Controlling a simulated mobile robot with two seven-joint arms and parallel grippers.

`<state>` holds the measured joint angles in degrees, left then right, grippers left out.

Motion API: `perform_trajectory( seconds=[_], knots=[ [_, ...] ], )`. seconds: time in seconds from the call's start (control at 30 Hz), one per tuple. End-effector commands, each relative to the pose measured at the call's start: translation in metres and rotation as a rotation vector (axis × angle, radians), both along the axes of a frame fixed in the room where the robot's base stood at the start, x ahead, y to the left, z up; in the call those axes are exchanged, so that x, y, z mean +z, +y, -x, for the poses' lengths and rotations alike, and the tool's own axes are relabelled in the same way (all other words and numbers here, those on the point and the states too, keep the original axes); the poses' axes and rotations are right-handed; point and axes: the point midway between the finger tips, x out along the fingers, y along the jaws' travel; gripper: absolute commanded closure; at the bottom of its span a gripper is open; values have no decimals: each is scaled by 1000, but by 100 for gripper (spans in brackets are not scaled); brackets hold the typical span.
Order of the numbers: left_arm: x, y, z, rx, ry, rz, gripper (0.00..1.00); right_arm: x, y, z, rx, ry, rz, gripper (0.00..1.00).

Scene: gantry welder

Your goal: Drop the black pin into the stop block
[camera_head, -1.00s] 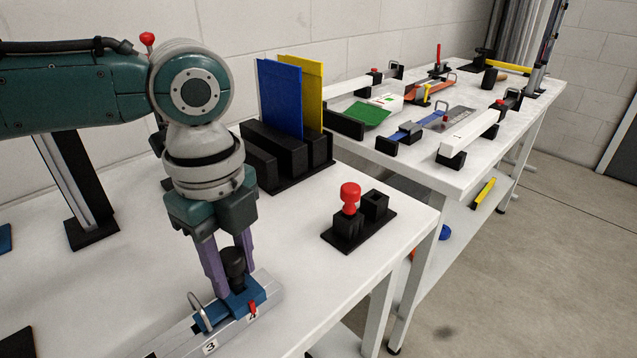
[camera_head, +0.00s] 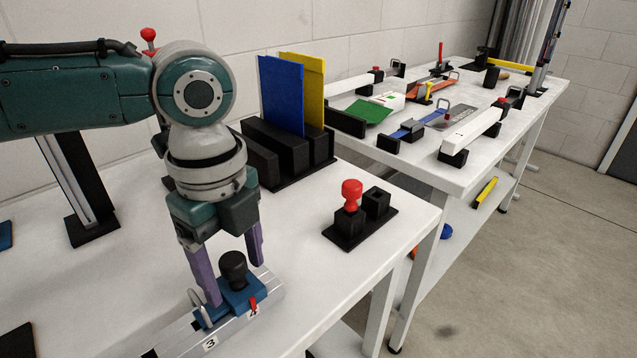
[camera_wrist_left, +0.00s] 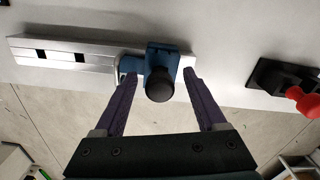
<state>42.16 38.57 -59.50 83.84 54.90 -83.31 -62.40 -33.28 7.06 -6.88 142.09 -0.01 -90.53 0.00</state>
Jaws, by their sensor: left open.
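The black pin (camera_head: 233,268) stands upright in the blue stop block (camera_head: 242,293), its round knob on top. The stop block sits on a light metal rail (camera_head: 190,337) by the number 4 mark, with a small red tab on its front and a metal loop at its left. My left gripper (camera_head: 236,284) is open, its purple fingers apart on either side of the pin. In the left wrist view, the pin's knob (camera_wrist_left: 159,84) shows between the open fingers (camera_wrist_left: 158,82), with gaps on both sides. My right gripper is not in view.
A black holder (camera_head: 350,234) with a red-knobbed pin (camera_head: 352,194) and an empty socket stands right of the rail. A black rack (camera_head: 283,157) holds blue and yellow plates behind. A second table (camera_head: 455,178) with fixtures stands at the back right.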

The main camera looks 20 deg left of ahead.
Motion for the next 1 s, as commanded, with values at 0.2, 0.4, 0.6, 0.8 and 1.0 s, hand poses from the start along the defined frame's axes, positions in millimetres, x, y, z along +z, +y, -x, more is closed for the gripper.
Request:
perform_trajectory(
  seconds=[0.2, 0.4, 0.6, 0.8, 1.0],
  knots=[
    [38, 0, -2, 0, -7, 1, 27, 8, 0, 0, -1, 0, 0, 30],
    [76, 0, -1, 0, -5, 0, 27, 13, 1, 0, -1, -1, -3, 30],
    [95, 0, -1, 0, -3, 0, 27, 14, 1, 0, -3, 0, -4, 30],
    [94, -9, 4, 7, -5, 12, 27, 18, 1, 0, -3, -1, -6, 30],
    [82, -69, 37, 145, -53, 129, 27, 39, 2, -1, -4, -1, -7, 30]
  ],
)
